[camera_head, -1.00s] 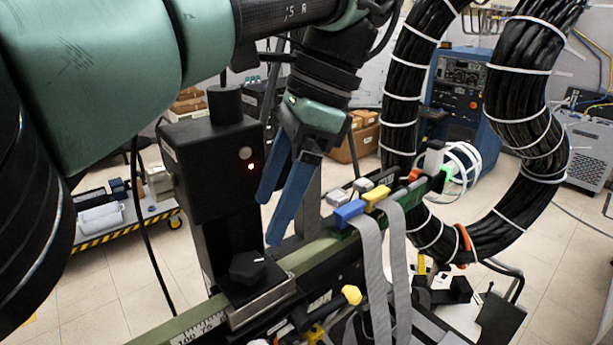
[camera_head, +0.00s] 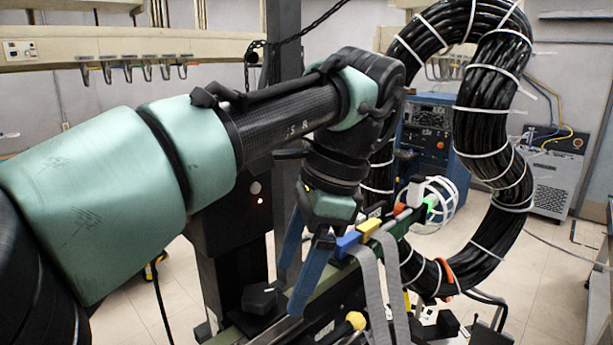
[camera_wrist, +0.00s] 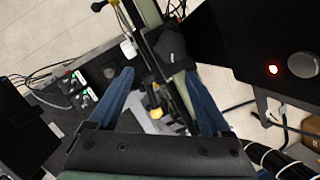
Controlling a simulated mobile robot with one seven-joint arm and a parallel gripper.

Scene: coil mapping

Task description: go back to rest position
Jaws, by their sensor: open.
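My gripper (camera_head: 303,262) points downward in the head view, with two blue fingers spread apart and nothing between them. It is in front of the rail (camera_head: 335,300) with the blue and yellow connectors, near the black column box. In the wrist view my gripper (camera_wrist: 160,95) shows its blue fingers wide apart at left and right. Below and between them are the olive rail (camera_wrist: 183,85), a black knob (camera_wrist: 172,44) and a small yellow knob (camera_wrist: 156,113). The gap between the fingers and the rail is hard to judge.
A black box with a red light (camera_wrist: 272,70) stands close on the right in the wrist view. A thick black cable loop (camera_head: 492,130) hangs at the right. Grey straps (camera_head: 373,290) hang from the blue connector (camera_head: 347,242) and yellow connector (camera_head: 368,228). A blue cabinet (camera_head: 428,135) stands behind.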

